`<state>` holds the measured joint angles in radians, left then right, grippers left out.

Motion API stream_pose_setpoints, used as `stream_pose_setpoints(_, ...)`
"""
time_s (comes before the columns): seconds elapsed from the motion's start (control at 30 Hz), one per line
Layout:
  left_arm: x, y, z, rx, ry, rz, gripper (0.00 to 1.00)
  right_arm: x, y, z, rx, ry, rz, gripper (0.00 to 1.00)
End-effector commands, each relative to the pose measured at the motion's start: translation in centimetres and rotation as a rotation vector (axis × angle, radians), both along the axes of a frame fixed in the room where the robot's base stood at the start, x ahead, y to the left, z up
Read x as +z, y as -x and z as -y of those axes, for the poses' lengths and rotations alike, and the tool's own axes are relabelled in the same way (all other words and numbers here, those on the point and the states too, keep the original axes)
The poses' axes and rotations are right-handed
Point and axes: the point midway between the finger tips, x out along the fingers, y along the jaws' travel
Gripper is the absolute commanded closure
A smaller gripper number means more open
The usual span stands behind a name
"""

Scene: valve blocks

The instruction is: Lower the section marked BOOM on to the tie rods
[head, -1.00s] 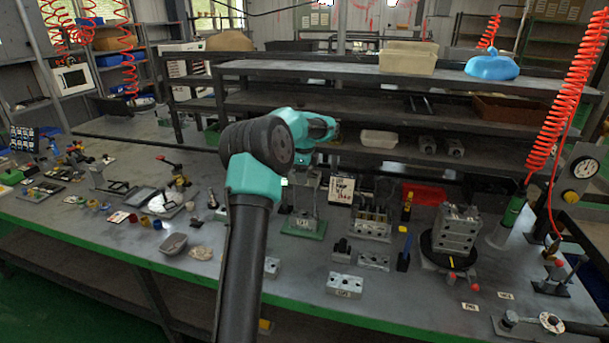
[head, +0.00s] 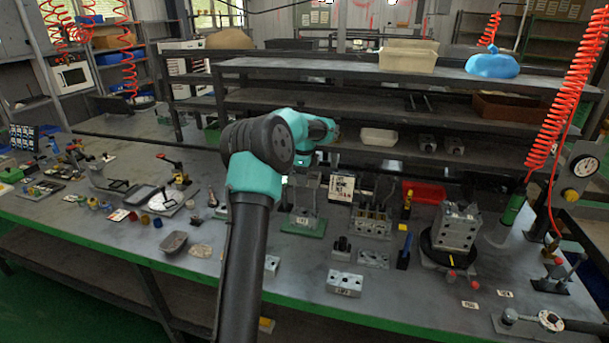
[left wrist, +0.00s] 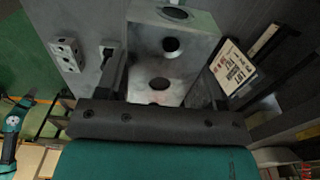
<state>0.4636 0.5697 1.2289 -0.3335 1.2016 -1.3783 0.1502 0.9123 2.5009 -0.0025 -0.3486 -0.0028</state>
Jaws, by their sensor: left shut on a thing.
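My left gripper (left wrist: 165,90) is shut on a grey metal section (left wrist: 167,62) with round holes in its face, seen between the two fingers in the left wrist view. No BOOM mark can be read on it. In the head view my left gripper (head: 325,131) is over the middle of the bench. The arm and low detail hide how the section stands to what is under it. A fixture with upright rods (head: 373,214) stands just to the right; I cannot tell for sure that these are the tie rods. My right gripper is not made out in either view.
A green-based stand (head: 303,223) is below the gripper. A labelled metal block (head: 345,284) lies near the front edge. A stacked block (head: 457,228) stands on a black turntable at right.

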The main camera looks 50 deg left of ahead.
Motion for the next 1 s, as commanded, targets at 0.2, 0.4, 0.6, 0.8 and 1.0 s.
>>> stream_pose_setpoints(0.2,-0.4,0.0,0.0,0.000,-0.001,0.002,0.77,0.0,0.0,0.0,0.000,0.000,0.000,0.57)
stream_pose_setpoints(0.4,-0.7,0.0,0.0,0.000,-0.001,0.001,0.77,0.0,0.0,0.0,0.000,0.000,0.000,0.57)
stream_pose_setpoints(0.6,-1.1,0.0,0.0,0.000,0.000,0.000,0.77,0.0,0.0,0.0,0.000,0.000,0.000,0.57)
stream_pose_setpoints(0.8,-1.5,0.0,0.0,0.000,-0.001,0.001,0.77,0.0,0.0,0.0,0.000,0.000,0.000,0.57)
stream_pose_setpoints(1.0,-1.8,0.0,0.0,0.000,-0.001,0.002,0.77,0.0,0.0,0.0,0.000,0.000,0.000,0.57)
